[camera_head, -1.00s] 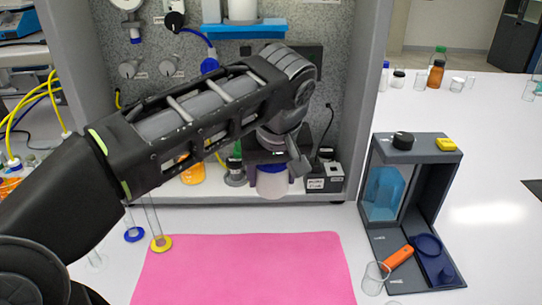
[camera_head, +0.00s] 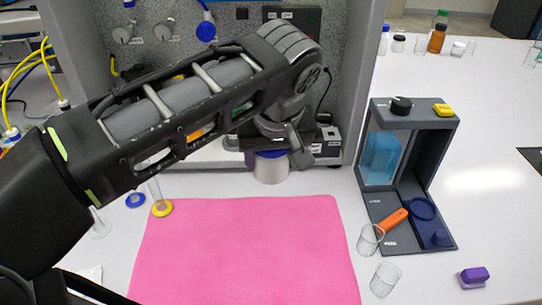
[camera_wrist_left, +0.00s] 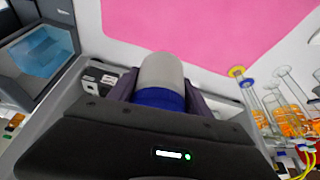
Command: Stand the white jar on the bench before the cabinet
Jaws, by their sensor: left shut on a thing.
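The white jar (camera_head: 271,170) with a blue band at its top is at the front of the cabinet (camera_head: 352,80), just behind the pink mat. My left gripper (camera_head: 268,150) is shut on it around the blue band, reaching from above and behind. In the left wrist view the jar (camera_wrist_left: 162,72) sits between the two dark fingers (camera_wrist_left: 160,98). The jar's base is at or close to the white bench (camera_head: 230,184); I cannot tell if it touches. My right gripper is not in view.
A pink mat (camera_head: 245,250) covers the bench in front. A grey stand (camera_head: 408,175) with a blue window is at the right, with clear beakers (camera_head: 384,279) near it. Glass cylinders with blue and yellow bases (camera_head: 162,208) stand left.

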